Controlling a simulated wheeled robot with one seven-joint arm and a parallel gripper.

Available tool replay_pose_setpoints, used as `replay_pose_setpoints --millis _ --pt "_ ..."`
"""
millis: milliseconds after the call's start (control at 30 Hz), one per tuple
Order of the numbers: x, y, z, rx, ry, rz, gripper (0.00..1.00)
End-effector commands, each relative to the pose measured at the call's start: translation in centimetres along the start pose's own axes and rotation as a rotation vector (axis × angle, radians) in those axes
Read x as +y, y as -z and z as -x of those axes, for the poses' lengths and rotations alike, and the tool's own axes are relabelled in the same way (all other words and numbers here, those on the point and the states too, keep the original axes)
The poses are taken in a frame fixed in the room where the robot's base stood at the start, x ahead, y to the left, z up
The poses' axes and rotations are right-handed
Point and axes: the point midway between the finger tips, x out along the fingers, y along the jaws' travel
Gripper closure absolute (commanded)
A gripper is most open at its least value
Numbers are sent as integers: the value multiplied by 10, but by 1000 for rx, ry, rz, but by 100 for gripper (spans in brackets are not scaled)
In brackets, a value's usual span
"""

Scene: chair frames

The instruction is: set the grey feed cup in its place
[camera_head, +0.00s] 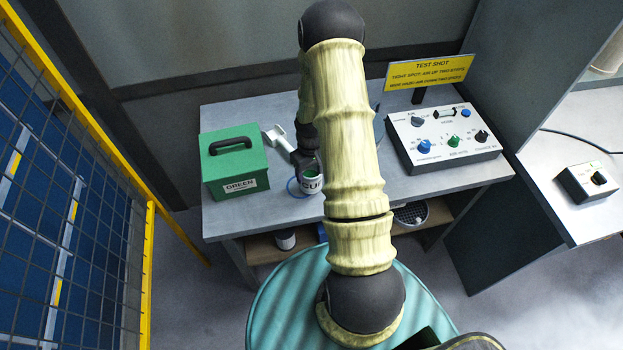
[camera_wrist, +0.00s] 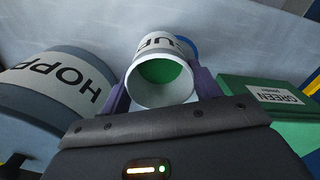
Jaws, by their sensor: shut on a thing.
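The grey feed cup (camera_wrist: 163,96) is pinched between the two purple fingers of my gripper (camera_wrist: 161,86) in the wrist view. Its open mouth faces the camera and shows green inside. A white label with dark letters wraps its side. In the head view the cup (camera_head: 313,186) shows beside my arm, over the front of the grey table, to the right of the green box. My dark gripper (camera_head: 305,165) is partly hidden by my arm. I cannot tell whether the cup touches the tabletop. Its place is not clearly visible.
The green box (camera_head: 235,165) with a black handle stands at the table's left. A grey hopper (camera_wrist: 50,95) is close beside the cup in the wrist view. A white hand-held piece (camera_head: 276,137) lies behind. A control panel (camera_head: 440,143) and yellow sign (camera_head: 428,73) stand right.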

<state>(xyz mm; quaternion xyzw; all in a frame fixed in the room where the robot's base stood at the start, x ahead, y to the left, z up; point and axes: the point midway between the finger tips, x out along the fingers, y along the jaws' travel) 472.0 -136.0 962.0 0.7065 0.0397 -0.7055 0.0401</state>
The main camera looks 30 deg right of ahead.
Motion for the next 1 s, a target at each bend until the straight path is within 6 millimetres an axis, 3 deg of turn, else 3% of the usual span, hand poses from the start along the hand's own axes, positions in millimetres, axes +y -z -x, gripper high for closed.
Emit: replay_pose_setpoints --millis 533,1000 --pt "-1 1 2 -1 0 0 60" --pt "-20 29 32 -2 0 0 60"
